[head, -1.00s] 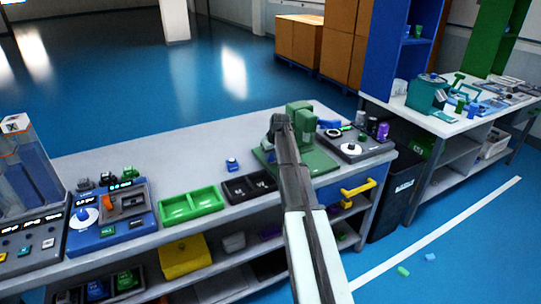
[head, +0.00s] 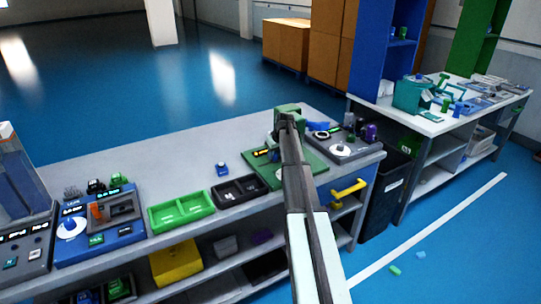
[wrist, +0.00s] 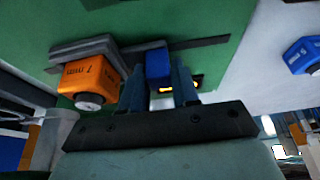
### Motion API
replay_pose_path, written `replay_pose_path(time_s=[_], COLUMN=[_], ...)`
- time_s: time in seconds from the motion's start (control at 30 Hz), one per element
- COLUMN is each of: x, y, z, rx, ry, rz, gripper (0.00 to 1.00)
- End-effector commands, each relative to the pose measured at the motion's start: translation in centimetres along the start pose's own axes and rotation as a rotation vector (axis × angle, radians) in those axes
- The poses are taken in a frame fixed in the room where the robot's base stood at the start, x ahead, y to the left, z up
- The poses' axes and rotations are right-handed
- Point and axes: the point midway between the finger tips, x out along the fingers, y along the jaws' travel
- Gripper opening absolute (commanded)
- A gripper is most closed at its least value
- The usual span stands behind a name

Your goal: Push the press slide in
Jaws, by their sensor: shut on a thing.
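A dark strip with a yellow mark (head: 263,152) shows on the plate, left of my arm. My arm hides my gripper in the head view. In the wrist view my gripper (wrist: 172,88) is shut on a small blue block (wrist: 157,62) close to the green plate (wrist: 205,22). I cannot tell whether this block is part of the press slide. An orange block with a round pale knob (wrist: 90,82) sits beside it, apart from the fingers.
A black tray (head: 238,191) and a green tray (head: 181,211) lie left of the press. A grey unit with a white dial (head: 341,150) stands to its right. A small blue part (head: 222,169) lies on the bare bench.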

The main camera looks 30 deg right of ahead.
Motion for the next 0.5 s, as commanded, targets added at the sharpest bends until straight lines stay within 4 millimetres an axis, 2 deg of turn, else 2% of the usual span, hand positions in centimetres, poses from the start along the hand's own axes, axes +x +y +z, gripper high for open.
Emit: replay_pose_path(time_s=[0.07,0.1,0.3,0.5], x=[-0.01,-0.01,-0.01,-0.02], y=[-0.05,-0.06,-0.07,-0.08], z=[-0.04,-0.04,-0.02,-0.01], rx=[-0.001,-0.001,0.000,0.000], ry=[0.001,0.001,0.001,0.000], rz=[0.000,0.000,0.000,-0.001], gripper=[0.00,0.33,0.51,0.51])
